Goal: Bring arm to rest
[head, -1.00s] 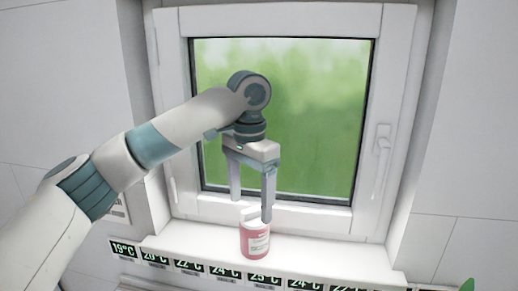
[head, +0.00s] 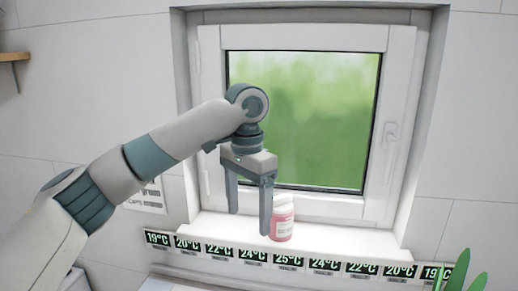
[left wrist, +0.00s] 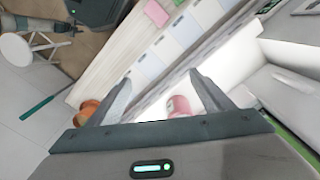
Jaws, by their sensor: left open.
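My left gripper (head: 250,212) is open and empty in front of the window, its two fingers pointing down. A pink bottle with a white cap (head: 282,222) stands upright on the white windowsill (head: 325,240), just right of the right finger, which overlaps part of it in the head view. In the left wrist view the pink bottle (left wrist: 180,107) shows beyond the fingers, near the right one. My left arm reaches in from the left side. My right gripper is not in view.
A row of temperature labels (head: 247,255) runs along the sill's front edge. A closed window (head: 310,120) with a handle (head: 389,135) stands behind. A green plant (head: 462,272) is at the lower right, and a wooden shelf (head: 14,57) at the upper left.

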